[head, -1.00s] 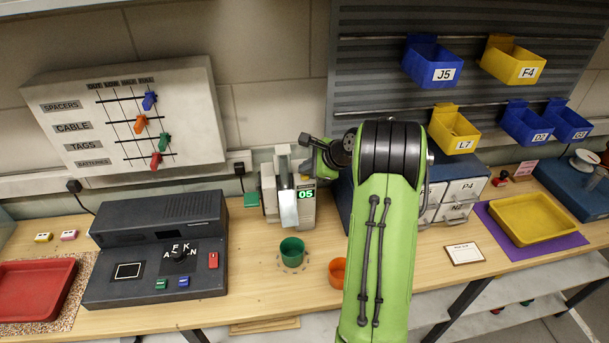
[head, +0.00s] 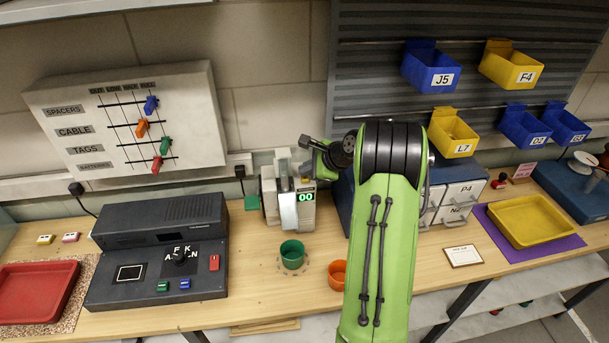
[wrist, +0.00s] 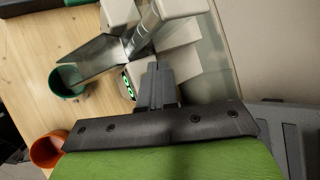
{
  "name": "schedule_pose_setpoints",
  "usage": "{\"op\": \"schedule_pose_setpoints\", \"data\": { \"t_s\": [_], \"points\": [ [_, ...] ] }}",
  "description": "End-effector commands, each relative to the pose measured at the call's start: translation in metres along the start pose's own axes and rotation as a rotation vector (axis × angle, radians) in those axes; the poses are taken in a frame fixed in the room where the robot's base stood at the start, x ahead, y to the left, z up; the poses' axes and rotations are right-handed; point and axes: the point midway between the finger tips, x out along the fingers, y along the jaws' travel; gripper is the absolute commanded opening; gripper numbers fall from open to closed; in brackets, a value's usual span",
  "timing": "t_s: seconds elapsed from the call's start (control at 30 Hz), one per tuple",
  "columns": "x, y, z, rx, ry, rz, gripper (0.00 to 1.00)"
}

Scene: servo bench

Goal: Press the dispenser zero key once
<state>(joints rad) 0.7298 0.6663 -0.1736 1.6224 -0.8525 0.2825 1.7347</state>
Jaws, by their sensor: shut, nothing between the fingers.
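The dispenser (head: 287,205) is a pale grey machine with a metal chute at the back of the bench. In the wrist view the display (wrist: 128,85) shows just left of my fingers. My gripper (wrist: 157,72) is shut and empty, its fingertips close against the dispenser's front next to the display. The zero key itself is hidden, and I cannot tell whether the fingertips touch it. In the head view my green arm covers part of the area right of the dispenser.
A green cup (head: 292,254) stands below the chute and an orange cup (head: 338,273) stands to its right, partly behind my arm. A dark control box (head: 155,262) is at left. A yellow tray (head: 530,220) lies at right. Bare bench lies between box and cups.

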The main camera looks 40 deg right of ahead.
Motion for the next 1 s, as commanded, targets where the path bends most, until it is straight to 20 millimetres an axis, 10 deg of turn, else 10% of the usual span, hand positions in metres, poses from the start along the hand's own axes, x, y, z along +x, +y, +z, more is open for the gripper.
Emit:
{"op": "schedule_pose_setpoints", "data": {
  "t_s": [1.0],
  "points": [
    [-0.041,-0.030,0.030,-0.001,0.000,0.000,0.00]
  ]
}}
